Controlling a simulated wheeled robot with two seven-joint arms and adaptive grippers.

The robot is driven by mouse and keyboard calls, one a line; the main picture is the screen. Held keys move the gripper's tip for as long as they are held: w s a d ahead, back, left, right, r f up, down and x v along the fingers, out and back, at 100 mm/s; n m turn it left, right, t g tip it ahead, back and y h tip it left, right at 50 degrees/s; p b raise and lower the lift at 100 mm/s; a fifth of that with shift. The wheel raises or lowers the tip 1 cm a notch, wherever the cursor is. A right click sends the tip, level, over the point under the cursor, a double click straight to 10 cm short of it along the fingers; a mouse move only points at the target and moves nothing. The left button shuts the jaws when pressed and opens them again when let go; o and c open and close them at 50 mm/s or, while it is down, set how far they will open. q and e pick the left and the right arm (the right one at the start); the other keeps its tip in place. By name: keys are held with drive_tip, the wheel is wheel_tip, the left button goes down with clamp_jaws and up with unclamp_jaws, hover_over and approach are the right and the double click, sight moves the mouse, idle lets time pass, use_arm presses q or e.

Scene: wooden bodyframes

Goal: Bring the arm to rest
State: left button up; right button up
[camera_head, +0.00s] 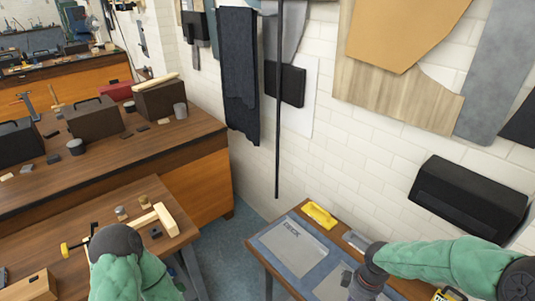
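My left arm, in a green sleeve with a dark joint at its top end, rises from the bottom left in front of the left workbench (135,195). Its gripper does not show. My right arm, also green-sleeved, reaches in from the right edge over the right table (275,268). Its dark wrist end bends down, and the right gripper (368,284) is only partly seen at the bottom. Its fingers cannot be made out, and nothing can be seen held in it.
The right table bears a grey-blue mat (265,243), a yellow tool (320,215) and small grey pieces. The left workbench holds a wooden piece (160,218) and a yellow-ended clamp (66,249). A floor gap (232,245) separates them. A black box (468,197) sticks out from the wall.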

drive_tip(key=s+a+f+m+y, duration=0.1)
drive_tip(key=s+a+f+m, duration=0.2)
drive_tip(key=a+f, duration=0.2)
drive_tip(key=s+a+f+m+y, duration=0.1)
drive_tip(key=s+a+f+m, duration=0.2)
drive_tip(key=f, duration=0.6)
drive_tip(key=s+a+f+m+y+b, duration=0.1)
drive_tip(key=s+a+f+m, duration=0.2)
drive_tip(key=a+f, duration=0.4)
drive_tip(key=shift+s+a+t, duration=0.25)
drive_tip(key=shift+s+t, duration=0.05)
drive_tip(key=shift+s, duration=0.6)
drive_tip(key=shift+f, duration=0.1)
